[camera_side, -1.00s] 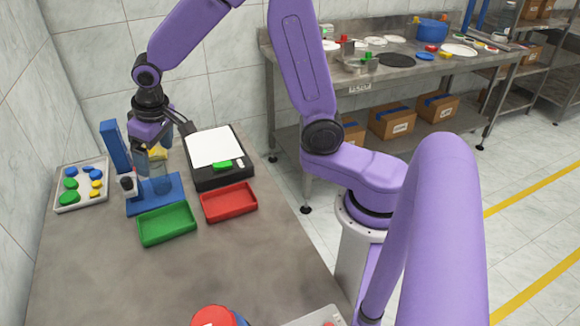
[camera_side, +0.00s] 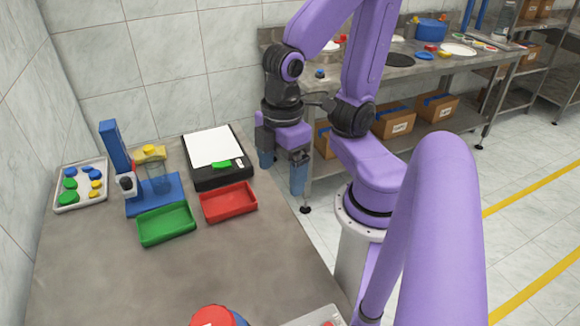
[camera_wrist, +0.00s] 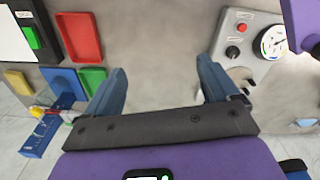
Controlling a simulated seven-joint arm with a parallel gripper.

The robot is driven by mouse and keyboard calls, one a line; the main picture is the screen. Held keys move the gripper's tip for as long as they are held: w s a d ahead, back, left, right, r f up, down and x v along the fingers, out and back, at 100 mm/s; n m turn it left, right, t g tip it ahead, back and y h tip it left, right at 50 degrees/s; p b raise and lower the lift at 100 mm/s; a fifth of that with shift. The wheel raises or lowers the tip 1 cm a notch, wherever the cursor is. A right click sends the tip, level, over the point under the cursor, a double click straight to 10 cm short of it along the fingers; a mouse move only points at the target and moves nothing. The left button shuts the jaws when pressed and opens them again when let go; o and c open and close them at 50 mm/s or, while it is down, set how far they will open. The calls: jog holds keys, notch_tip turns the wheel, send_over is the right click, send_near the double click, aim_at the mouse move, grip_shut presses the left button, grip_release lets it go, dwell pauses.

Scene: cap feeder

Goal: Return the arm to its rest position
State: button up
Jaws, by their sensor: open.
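My gripper (camera_side: 283,172) is open and empty, its two blue fingers pointing down past the right edge of the grey work table (camera_side: 210,272) in the side view. In the wrist view my gripper (camera_wrist: 160,90) has its fingers wide apart with only bare table between them. The blue feeder stand (camera_side: 117,150) is at the table's left, with a clear cylinder (camera_side: 157,178) on its blue base. It also shows in the wrist view (camera_wrist: 40,135) at the lower left.
A green tray (camera_side: 166,225), a red tray (camera_side: 229,202), a black device with a white top (camera_side: 218,178) and a tray of coloured caps (camera_side: 57,206) are on the table. A panel with a gauge (camera_wrist: 240,45) shows at right in the wrist view. The table's middle is clear.

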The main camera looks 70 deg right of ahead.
jog(key=shift+s+d+n, duration=0.3)
jog(key=shift+s+d, duration=0.05)
jog(key=shift+s, duration=0.45)
